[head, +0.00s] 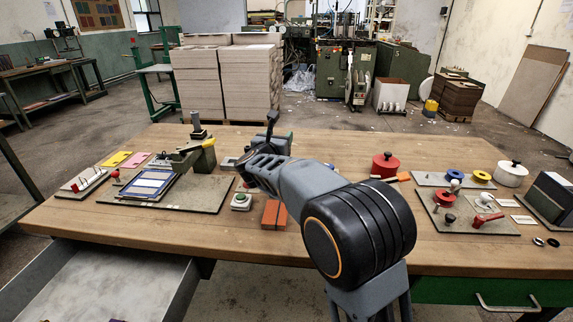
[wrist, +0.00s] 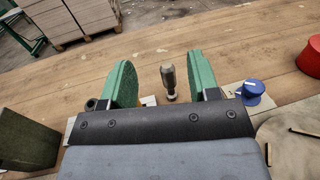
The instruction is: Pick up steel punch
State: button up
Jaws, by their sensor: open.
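The steel punch (wrist: 168,82) shows in the wrist view as a small grey, shiny cylinder with a darker body. It appears to stand on the wooden table, between my two green fingers in the picture and apart from both. My gripper (wrist: 157,60) is open and empty.
In the wrist view a blue knob (wrist: 253,92) and a red round pot (wrist: 311,57) stand to the right, and a dark green block (wrist: 26,140) to the left. In the head view an orange block (head: 274,214) and a green button box (head: 241,201) lie near my arm.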

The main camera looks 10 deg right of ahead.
notch_tip(320, 180, down, 8)
jog(key=shift+r+b, duration=0.25)
jog(key=shift+b, duration=0.35)
jog(key=shift+x, duration=3.8)
jog(key=shift+r, duration=0.1)
jog(key=shift+c, duration=0.4)
grip_shut()
